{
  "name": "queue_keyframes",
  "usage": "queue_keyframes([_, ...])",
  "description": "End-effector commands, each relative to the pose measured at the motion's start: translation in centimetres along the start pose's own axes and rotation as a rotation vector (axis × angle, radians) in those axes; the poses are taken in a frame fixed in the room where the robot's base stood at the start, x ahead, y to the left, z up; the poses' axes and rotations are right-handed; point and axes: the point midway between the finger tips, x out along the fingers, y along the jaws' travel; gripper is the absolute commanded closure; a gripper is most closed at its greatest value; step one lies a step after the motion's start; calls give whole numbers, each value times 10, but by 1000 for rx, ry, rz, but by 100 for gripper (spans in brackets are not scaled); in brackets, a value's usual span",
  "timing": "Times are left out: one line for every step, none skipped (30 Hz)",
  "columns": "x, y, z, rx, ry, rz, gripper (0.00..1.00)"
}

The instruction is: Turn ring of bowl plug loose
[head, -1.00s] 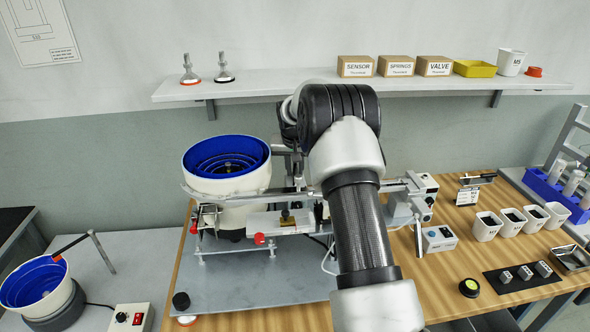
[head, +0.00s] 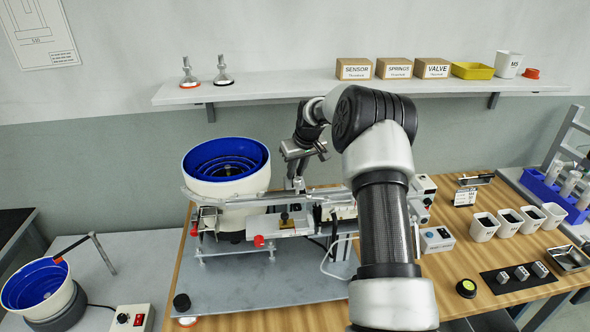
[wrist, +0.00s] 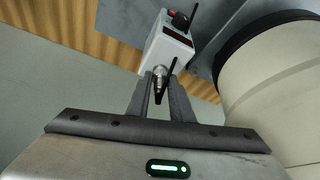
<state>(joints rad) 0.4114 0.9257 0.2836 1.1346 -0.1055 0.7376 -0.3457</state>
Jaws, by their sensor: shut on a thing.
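The bowl plug (wrist: 160,72) shows in the wrist view as a small silver connector with a ring, at the near face of a white control box (wrist: 170,48). My gripper (wrist: 161,80) is shut on the plug's ring, one finger on each side. A dark piece, perhaps the cable end, hangs between the fingers. In the head view my gripper (head: 297,182) points down behind the rail, just right of the large white bowl with blue inside (head: 226,184). The plug and its box are hidden there.
The large bowl's pale wall (wrist: 270,85) stands close on the right in the wrist view. A metal rail (head: 250,201) runs in front of my gripper. A shelf (head: 300,88) with boxes hangs above and behind.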

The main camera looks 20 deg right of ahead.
Motion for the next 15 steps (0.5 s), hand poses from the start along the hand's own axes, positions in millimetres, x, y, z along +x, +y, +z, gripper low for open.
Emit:
queue_keyframes([-2,2,-1,-37,2,-18,100])
queue_keyframes([-1,2,-1,-64,1,-29,100])
queue_keyframes([-1,4,-1,-98,1,-43,100])
queue_keyframes([-2,4,-1,-125,2,-54,100])
queue_keyframes([-1,3,-1,-152,2,-65,100])
queue_keyframes([-1,4,-1,-187,1,-80,100])
queue_keyframes([-1,4,-1,-212,2,-90,100])
queue_keyframes([-1,4,-1,-238,2,-101,100])
queue_keyframes([-1,5,-1,-272,2,-115,100])
queue_keyframes([-1,5,-2,-297,2,-125,100])
queue_keyframes([-1,5,-2,-321,2,-135,100])
queue_keyframes([-1,6,-2,-353,1,-148,100])
queue_keyframes([-1,6,-2,-375,1,-157,100])
queue_keyframes([-1,6,-2,-397,2,-166,100])
queue_keyframes([-1,6,-2,-425,1,-178,100])
